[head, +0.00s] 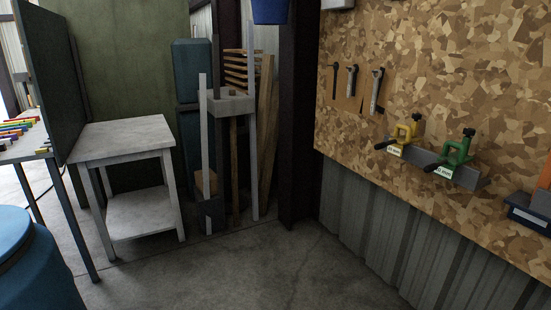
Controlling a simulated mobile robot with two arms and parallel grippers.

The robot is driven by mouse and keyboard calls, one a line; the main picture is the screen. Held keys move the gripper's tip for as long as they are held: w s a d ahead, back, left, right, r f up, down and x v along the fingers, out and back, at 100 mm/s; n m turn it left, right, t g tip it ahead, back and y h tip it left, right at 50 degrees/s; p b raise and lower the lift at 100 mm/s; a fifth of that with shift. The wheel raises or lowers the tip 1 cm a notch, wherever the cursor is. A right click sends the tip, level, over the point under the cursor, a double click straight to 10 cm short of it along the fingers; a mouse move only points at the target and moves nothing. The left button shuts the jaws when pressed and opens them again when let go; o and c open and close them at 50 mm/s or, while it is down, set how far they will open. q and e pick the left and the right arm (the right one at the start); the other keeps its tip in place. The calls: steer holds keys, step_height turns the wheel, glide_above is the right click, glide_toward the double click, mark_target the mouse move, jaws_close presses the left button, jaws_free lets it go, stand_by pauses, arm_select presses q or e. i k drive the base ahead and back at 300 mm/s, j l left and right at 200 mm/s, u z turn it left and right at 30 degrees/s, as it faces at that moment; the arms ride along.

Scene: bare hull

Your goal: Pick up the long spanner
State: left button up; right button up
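Several spanner-like tools hang upright on the chipboard wall panel (450,70) at the right. The rightmost one, a grey spanner (376,92), looks the longest. A shorter grey spanner (352,80) hangs to its left, and a dark, thin tool (335,80) hangs left of that. They are small in the head view, so their exact shapes are hard to tell. Neither of my grippers shows in this view.
A green clamp (458,152) and a yellow clamp (405,135) sit on a metal shelf below the spanners. A light grey side table (125,142), a blue barrel (35,265) and a rack of timber (230,105) stand at the left. The concrete floor (260,270) in the middle is clear.

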mark_target(377, 82)
steer(key=i+l, duration=0.1)
steer(key=l, duration=0.3)
steer(key=l+z, duration=0.1)
steer(key=l, duration=0.35)
steer(key=i+l, duration=0.15)
steer(key=l, duration=0.25)
steer(key=i+l+z, duration=0.15)
steer(key=l, duration=0.65)
steer(key=i+z, duration=0.2)
steer(key=z, duration=0.25)
steer(key=i+j+z, duration=0.2)
steer(key=z, duration=0.25)
